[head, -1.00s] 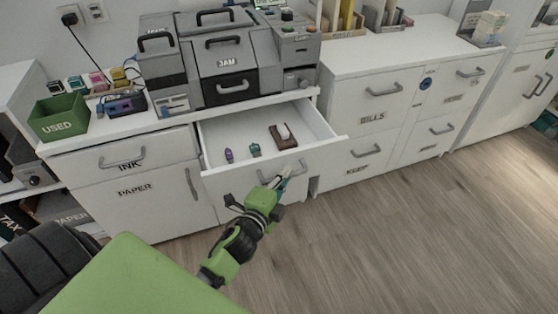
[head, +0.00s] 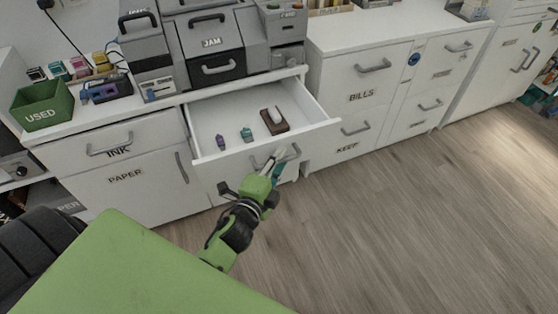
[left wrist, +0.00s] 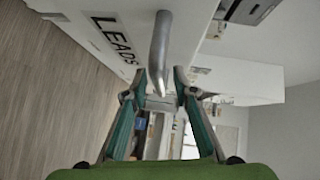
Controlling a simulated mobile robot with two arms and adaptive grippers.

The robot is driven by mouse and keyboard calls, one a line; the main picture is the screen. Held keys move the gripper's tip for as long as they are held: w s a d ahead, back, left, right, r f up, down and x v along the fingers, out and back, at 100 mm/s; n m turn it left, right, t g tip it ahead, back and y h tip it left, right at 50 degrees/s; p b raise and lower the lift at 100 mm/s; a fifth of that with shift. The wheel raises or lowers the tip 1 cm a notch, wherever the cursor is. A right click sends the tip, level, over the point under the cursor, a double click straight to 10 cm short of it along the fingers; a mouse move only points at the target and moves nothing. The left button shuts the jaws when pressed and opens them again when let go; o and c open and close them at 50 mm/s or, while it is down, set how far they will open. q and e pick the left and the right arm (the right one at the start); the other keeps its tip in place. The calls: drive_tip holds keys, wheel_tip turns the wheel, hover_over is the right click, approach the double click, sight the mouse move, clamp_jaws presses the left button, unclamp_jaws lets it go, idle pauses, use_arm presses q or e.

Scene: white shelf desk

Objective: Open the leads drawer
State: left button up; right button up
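The leads drawer (head: 212,168) is pulled out of the white desk, its inside showing from above. In the left wrist view its front bears a LEADS label (left wrist: 112,36) beside a grey bar handle (left wrist: 158,45). My left gripper (head: 276,168) is at this drawer's front, by the handle. In the left wrist view my left gripper (left wrist: 160,84) has its teal fingers apart, one on each side of the handle, with small gaps showing. The label is hidden in the head view. My right gripper is not in view.
The drawer holds a purple item (head: 221,142), a teal item (head: 247,134) and a brown holder (head: 275,122). The ink drawer (head: 85,148) and bills drawer (head: 375,85) are shut on either side. A green bin (head: 42,108) stands on the desk. The floor (head: 400,220) is clear at right.

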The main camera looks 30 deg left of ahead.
use_arm(q)
drive_tip(key=s+r, duration=0.1)
drive_tip(key=s, duration=1.1)
drive_tip(key=shift+d+r, duration=0.35)
drive_tip(key=shift+d, duration=0.05)
drive_tip(key=shift+f, duration=0.1)
